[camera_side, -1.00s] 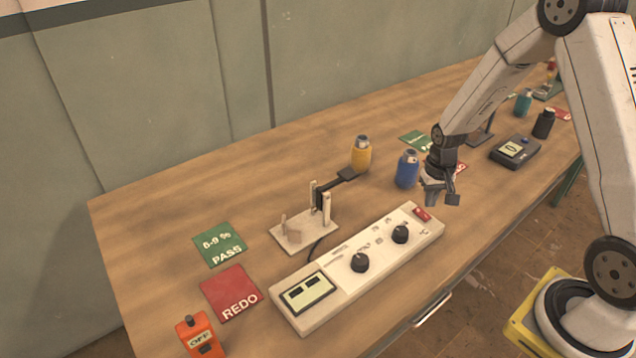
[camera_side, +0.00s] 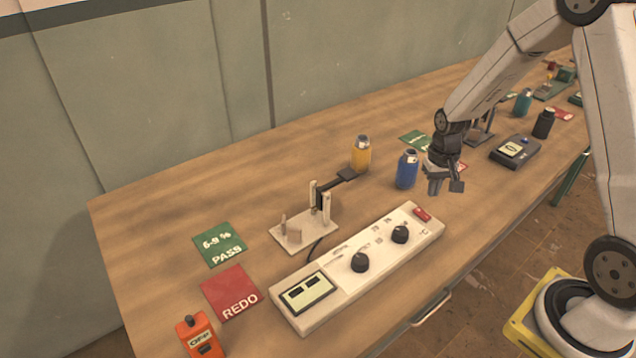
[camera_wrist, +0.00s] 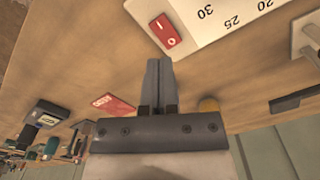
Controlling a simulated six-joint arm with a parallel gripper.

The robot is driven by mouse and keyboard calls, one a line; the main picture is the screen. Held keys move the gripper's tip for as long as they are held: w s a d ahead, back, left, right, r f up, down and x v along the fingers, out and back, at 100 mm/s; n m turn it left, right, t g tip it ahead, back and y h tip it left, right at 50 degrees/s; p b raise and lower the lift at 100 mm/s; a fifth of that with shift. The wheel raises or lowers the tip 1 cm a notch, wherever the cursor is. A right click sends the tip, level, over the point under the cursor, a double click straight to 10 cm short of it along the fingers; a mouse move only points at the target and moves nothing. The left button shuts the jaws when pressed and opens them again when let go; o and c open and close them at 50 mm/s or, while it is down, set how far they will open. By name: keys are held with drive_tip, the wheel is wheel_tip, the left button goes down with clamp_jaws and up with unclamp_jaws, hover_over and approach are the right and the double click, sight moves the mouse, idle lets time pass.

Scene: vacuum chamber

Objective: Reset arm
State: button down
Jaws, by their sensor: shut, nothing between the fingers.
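My gripper (camera_side: 446,186) hangs above the table, to the right of the blue bottle and beyond the far right end of the white control panel. Its fingers are shut with nothing between them. In the wrist view the gripper (camera_wrist: 159,66) points toward the panel's end, with the red switch (camera_wrist: 165,30) just ahead of the fingertips. The white control panel (camera_side: 336,262) lies on the table with two black knobs and a display. It also shows in the wrist view (camera_wrist: 215,22). The wooden table (camera_side: 150,210) fills much of the side view.
A blue bottle (camera_side: 407,170) and a yellow bottle (camera_side: 361,154) stand near the gripper. A white stand (camera_side: 300,236), a green PASS card (camera_side: 219,244), a red REDO card (camera_side: 231,292) and an orange device (camera_side: 200,338) are at left. A dark meter (camera_side: 515,151) is at right.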

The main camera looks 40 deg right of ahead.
drive_tip(key=s+a+r+n+t, duration=0.1)
drive_tip(key=s+a+r+n, duration=0.2)
drive_tip(key=a, duration=0.4)
drive_tip(key=s+a+r+n+t, duration=0.1)
drive_tip(key=s+a+r+n, duration=0.2)
drive_tip(key=a, duration=0.4)
drive_tip(key=s+r, duration=0.1)
drive_tip(key=s, duration=0.1)
drive_tip(key=shift+s+a+r+t, duration=0.25)
drive_tip(key=shift+s+t, duration=0.05)
